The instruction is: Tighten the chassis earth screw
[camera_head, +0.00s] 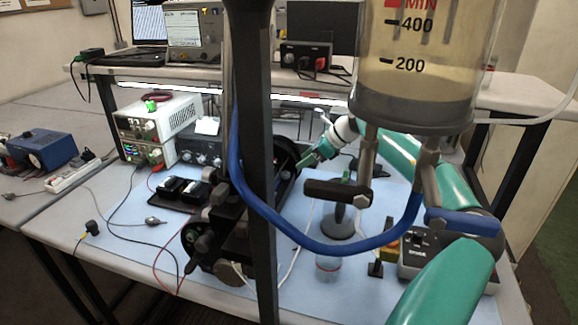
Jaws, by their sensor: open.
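A black open-framed chassis (237,243) with round end plates stands on the blue bench mat, partly hidden behind a dark upright post. The earth screw cannot be made out at this size. My teal arm reaches in from the lower right, passing behind a clear cylinder. My gripper (310,158), with green fingers, is at the far right end of the chassis, close beside its round end plate. The gripper is open. Whether the fingers touch the chassis, or have anything between them, cannot be told.
The graduated cylinder (415,75), its valves and a blue hose (300,238) hang in the foreground. The dark post (262,130) blocks the middle view. A white power supply (157,128) stands at the back left. A grey control box (425,262) is at the right. Loose leads cross the left mat.

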